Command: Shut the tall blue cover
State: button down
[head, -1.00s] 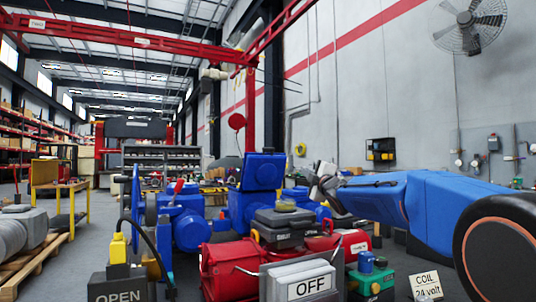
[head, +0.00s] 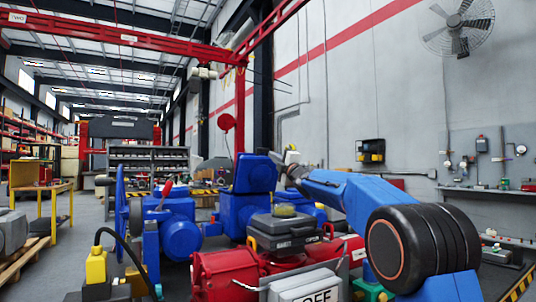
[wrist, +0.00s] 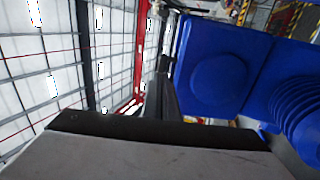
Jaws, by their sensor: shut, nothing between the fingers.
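The tall blue cover (head: 255,173) stands raised and slightly tilted above the blue actuator housing (head: 243,213) in the head view. In the wrist view the cover (wrist: 212,72) fills the upper right, with a round raised disc on its face. My gripper (head: 291,157) is at the upper right edge of the cover in the head view, shut and empty. In the wrist view the dark edge and grey body of my gripper (wrist: 155,125) span the bottom, close to the cover. I cannot tell whether they touch.
A black case (head: 284,230) and a red actuator (head: 225,275) sit in front of the housing. Another blue actuator with a handwheel (head: 180,235) stands to the left. A white OFF box (head: 308,290) is at the bottom. A yellow table (head: 45,187) is far left.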

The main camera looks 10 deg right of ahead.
aim_at(264, 149)
jog(key=shift+x, duration=2.75)
